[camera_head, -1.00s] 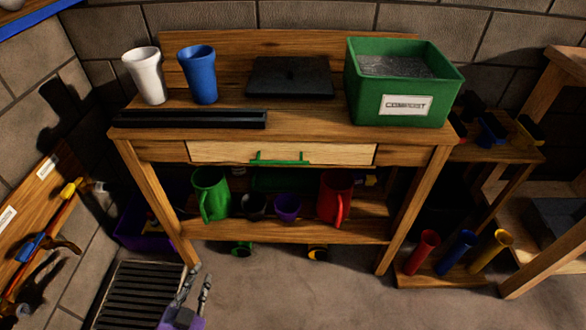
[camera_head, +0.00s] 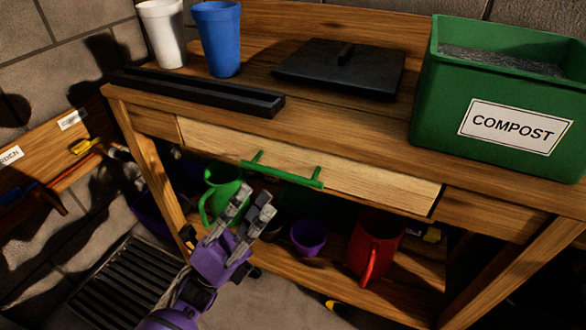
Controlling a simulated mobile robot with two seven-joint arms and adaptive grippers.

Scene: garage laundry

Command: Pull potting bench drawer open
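The potting bench (camera_head: 290,115) fills the view. Its pale wooden drawer (camera_head: 380,188) has a green bar handle (camera_head: 282,174) and looks shut, its front level with the bench frame. My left gripper (camera_head: 254,203) comes in from below. It is purple and grey, with its two fingers apart and nothing between them. The fingertips are just below and in front of the handle in the picture; I see no grip on it. My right gripper is not in view.
On top are white and blue cups (camera_head: 218,40), a black tray (camera_head: 195,92), a dark lidded slab (camera_head: 340,68) and a green compost bin (camera_head: 510,95). The lower shelf holds a green can (camera_head: 221,192), purple pot (camera_head: 309,236) and red can (camera_head: 374,246). A floor grate (camera_head: 125,285) lies left.

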